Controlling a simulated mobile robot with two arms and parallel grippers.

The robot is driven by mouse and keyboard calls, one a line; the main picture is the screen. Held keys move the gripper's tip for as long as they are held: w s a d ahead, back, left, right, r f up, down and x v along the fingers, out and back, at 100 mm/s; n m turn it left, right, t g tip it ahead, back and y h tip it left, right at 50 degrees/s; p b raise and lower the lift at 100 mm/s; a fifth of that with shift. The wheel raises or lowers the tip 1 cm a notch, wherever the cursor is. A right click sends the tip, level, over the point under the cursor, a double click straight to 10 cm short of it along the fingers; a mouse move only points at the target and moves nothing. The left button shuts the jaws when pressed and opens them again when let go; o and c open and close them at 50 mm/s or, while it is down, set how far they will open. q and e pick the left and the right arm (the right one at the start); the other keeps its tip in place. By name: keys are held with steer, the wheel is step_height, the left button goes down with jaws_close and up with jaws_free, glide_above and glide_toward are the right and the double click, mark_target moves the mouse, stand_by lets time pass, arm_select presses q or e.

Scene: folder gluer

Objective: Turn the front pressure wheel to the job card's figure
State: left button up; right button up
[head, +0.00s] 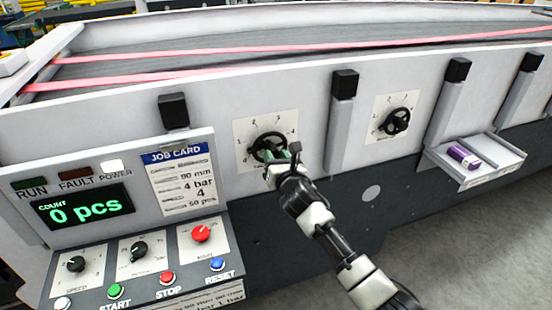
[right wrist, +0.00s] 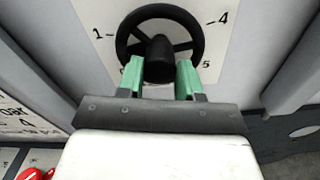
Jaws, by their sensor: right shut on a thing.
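The near black pressure wheel (head: 258,147) sits on a white numbered dial plate (head: 243,131) on the machine's side. My right gripper (head: 282,159) is at its lower right. In the right wrist view, the green fingers of the gripper (right wrist: 159,77) are on either side of the hub of the wheel (right wrist: 143,13), shut on it. The figures 1, 4 and 5 show around the wheel there; the pointer cannot be made out. The job card (head: 180,181) reads 90 mm, 4 bar, 4 and 50 pcs. My left gripper is out of view.
A second wheel (head: 397,121) is further right. A ledge (head: 478,178) holds a purple cylinder (head: 463,156). The control panel (head: 130,262) with knobs and buttons is at lower left. The counter display (head: 83,206) reads 0 pcs. A grey post (head: 341,125) stands right of the near wheel.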

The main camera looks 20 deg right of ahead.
steer(key=m, duration=0.4)
steer(key=shift+m, duration=0.4)
steer(key=m, duration=0.4)
steer(key=shift+m+b, duration=0.3)
steer(key=shift+b, duration=0.1)
steer(key=m, duration=0.4)
steer(key=shift+m, duration=0.3)
steer(key=m, duration=2.1)
steer(key=shift+f, duration=0.15)
steer(key=shift+m, duration=0.4)
steer(key=o, duration=0.9)
